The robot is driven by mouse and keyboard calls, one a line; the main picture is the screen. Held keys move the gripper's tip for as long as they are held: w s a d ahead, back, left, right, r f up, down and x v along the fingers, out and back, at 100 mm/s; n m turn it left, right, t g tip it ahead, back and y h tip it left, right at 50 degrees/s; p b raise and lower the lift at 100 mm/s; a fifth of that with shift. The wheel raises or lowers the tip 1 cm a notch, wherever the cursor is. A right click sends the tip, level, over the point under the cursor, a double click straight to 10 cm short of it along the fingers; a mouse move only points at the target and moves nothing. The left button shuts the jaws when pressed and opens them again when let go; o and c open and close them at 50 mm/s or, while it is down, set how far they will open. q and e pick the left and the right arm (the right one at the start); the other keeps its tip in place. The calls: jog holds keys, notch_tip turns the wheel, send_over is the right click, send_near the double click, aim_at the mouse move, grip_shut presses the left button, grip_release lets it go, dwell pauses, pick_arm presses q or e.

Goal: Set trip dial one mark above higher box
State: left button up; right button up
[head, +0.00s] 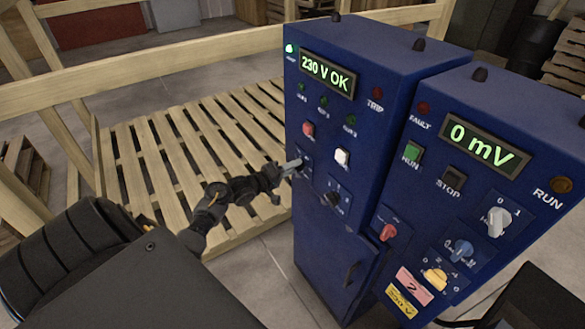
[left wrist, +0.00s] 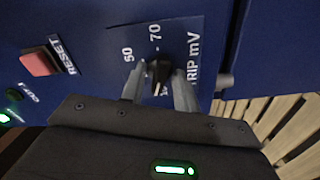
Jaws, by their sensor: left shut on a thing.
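The trip dial is a black knob (left wrist: 158,72) on a dark blue panel, beside print ending in "RIP mV", with the marks 50 and 70 readable. My left gripper (left wrist: 158,80) has one finger on each side of the knob and is shut on it. A pale line shows on the knob's lower part in the left wrist view; I cannot tell which mark it is set to. In the head view my left gripper (head: 291,166) reaches the left cabinet (head: 330,235) and hides most of the dial. My right gripper is not in view.
The left cabinet's display (head: 327,74) reads 230 V OK. The right cabinet's display (head: 480,146) reads 0 mV, with several knobs below and a pink note (head: 414,286) marked 2. A red RESET button (left wrist: 40,62) is near the dial. Wooden rails and a slatted pallet (head: 165,165) lie left.

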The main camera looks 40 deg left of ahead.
pick_arm(q)
jog(key=shift+m+b, duration=7)
jog(key=shift+m, duration=8.9)
jog(key=o, duration=0.6)
